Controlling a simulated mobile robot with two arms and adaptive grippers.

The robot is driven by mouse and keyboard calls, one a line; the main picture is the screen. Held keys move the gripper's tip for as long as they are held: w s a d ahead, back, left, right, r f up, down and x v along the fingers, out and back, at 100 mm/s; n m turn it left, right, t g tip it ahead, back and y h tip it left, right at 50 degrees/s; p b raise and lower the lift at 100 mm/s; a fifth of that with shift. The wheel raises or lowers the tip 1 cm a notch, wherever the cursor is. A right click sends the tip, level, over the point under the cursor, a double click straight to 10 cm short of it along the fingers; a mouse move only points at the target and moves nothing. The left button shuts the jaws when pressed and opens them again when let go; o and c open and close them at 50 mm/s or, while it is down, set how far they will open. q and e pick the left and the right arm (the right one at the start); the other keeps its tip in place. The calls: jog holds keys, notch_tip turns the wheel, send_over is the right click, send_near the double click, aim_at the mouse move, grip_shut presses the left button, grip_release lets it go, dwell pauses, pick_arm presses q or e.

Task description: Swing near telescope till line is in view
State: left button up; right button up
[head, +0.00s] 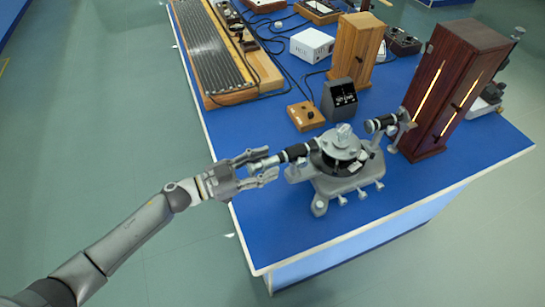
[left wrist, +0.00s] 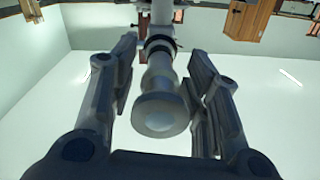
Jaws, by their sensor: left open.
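The spectrometer (head: 342,160) stands near the front corner of the blue bench, with a round table on a grey footed base. Its near telescope (head: 296,152) points left toward my arm, with the eyepiece end at my left gripper (head: 268,170). The left gripper is open, its fingers around the eyepiece end. In the left wrist view the telescope's eyepiece (left wrist: 160,115) lies between the two open fingers (left wrist: 160,100), with gaps on both sides. The other tube (head: 382,123) points at the dark wooden lamp box (head: 455,85), which has glowing slits. My right gripper is not in view.
A small wooden box with a knob (head: 305,116), a black meter (head: 339,99) and a lighter wooden cabinet (head: 356,48) stand behind the spectrometer. A long ribbed wooden-framed board (head: 213,50) and cables lie further back. The bench's front left edge (head: 245,235) is clear.

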pick_arm(q)
jog(key=shift+x, duration=1.15)
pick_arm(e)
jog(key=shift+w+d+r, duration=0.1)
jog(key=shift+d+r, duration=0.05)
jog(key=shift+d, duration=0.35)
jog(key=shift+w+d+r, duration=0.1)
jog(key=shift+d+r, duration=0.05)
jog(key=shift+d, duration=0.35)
pick_arm(q)
jog(key=shift+c, duration=0.3)
grip_shut()
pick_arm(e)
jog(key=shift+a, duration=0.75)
